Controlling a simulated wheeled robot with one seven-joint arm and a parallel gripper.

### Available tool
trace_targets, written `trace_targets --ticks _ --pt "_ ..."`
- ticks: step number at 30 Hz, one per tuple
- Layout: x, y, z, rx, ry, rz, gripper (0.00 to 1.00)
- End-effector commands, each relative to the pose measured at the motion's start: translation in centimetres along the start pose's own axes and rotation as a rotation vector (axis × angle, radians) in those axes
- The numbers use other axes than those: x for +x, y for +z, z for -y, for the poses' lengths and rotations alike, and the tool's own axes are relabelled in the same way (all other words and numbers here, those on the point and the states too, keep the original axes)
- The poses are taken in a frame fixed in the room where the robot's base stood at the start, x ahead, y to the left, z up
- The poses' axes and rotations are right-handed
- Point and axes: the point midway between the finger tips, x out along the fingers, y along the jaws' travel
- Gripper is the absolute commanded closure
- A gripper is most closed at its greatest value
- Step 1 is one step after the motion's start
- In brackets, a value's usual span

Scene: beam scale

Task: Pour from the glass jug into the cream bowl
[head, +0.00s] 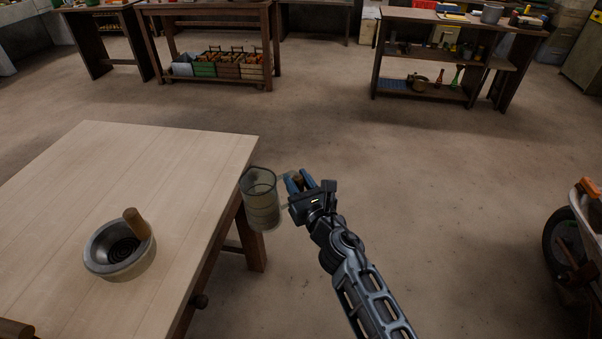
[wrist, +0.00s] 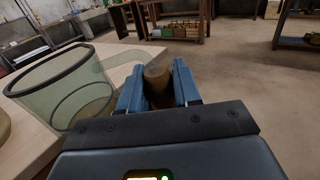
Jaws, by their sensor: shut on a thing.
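The glass jug (head: 261,203) hangs just off the right edge of the table, roughly upright, with its open rim up. It also shows large at the left of the wrist view (wrist: 70,85). My gripper (head: 299,183) is shut on the jug's brown grip (wrist: 157,80), to the right of the jug's body. I cannot tell how much is in the jug. A bowl with a pale cream outside and a grey inside (head: 134,270) sits on the table, left of and apart from the jug. A brown wooden cylinder (head: 136,223) sticks up at its back rim.
The pale wooden table (head: 160,170) is mostly bare between bowl and jug. A brown wooden piece (head: 15,330) shows at the bottom left. A wheelbarrow (head: 585,235) stands at the far right. Benches with crates (head: 220,65) and tools are at the back. Open floor lies between.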

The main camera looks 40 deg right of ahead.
Motion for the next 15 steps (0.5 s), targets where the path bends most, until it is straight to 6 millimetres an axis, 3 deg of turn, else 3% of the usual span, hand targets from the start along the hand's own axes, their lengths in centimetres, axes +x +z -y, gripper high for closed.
trace_targets --ticks 5,15 --pt "-1.5 -1.3 -1.4 0.008 0.035 0.001 1.0" --pt "-6.2 -5.9 -6.3 0.006 0.176 -0.001 1.0"
